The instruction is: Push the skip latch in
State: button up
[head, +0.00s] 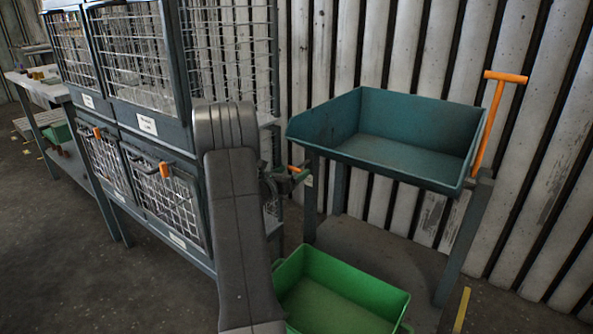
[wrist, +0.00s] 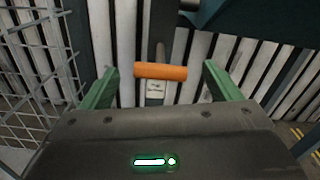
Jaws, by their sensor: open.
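The skip is a teal tipping tray (head: 410,135) on a grey stand, with a tall orange T-handled lever (head: 492,115) at its right side. The latch appears to be the short orange bar (wrist: 160,71) in the wrist view, lying crosswise on a grey stem above a small label. A bit of this orange (head: 293,169) shows in the head view by the stand's left leg, mostly hidden by my gripper. My gripper (head: 290,179) is open and empty. In the wrist view its green fingers (wrist: 159,69) stand either side of the bar, apart from it.
A green bin (head: 340,295) sits on the floor below the skip. Wire-mesh cages (head: 135,55) with orange-handled lower doors stand to the left, close to my arm. A corrugated wall (head: 330,40) is behind. The floor at lower left is clear.

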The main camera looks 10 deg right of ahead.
aim_at(302, 164)
jog(key=shift+x, duration=1.65)
jog(key=c, duration=1.3)
jog(key=b+x, duration=0.2)
jog(key=shift+w+d+f, duration=0.2)
jog(key=shift+w+d, duration=0.05)
jog(key=shift+d, duration=0.1)
jog(key=shift+w+d+r, duration=0.1)
jog(key=shift+w+d, duration=0.1)
jog(key=shift+r, duration=0.2)
jog(key=o, duration=1.3)
jog(key=shift+w+f, duration=0.1)
